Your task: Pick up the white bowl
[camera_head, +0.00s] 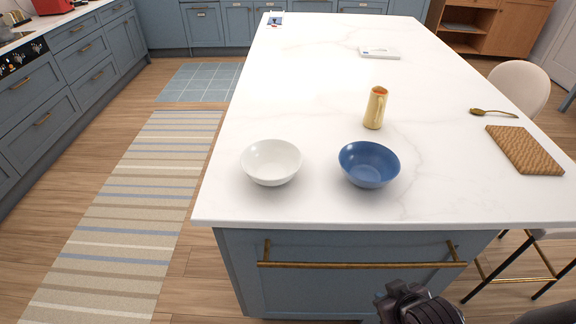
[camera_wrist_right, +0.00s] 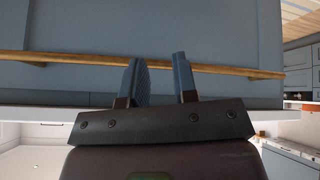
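The white bowl (camera_head: 271,162) stands upright on the island's white marble top, near its front left corner. It looks empty. A blue bowl (camera_head: 369,164) stands to its right, with a gap between them. My right gripper (camera_head: 412,308) is at the bottom of the head view, in front of the island and lower right of both bowls, touching neither. In the right wrist view its two fingers (camera_wrist_right: 157,62) are apart with nothing between them, before the blue cabinet front. The white bowl does not show in that view. My left gripper is in neither view.
The marble top (camera_head: 310,207) overhangs a blue cabinet with a brass bar handle (camera_head: 360,264). A yellow jug (camera_head: 375,108) stands behind the blue bowl. The top left of the jug is clear.

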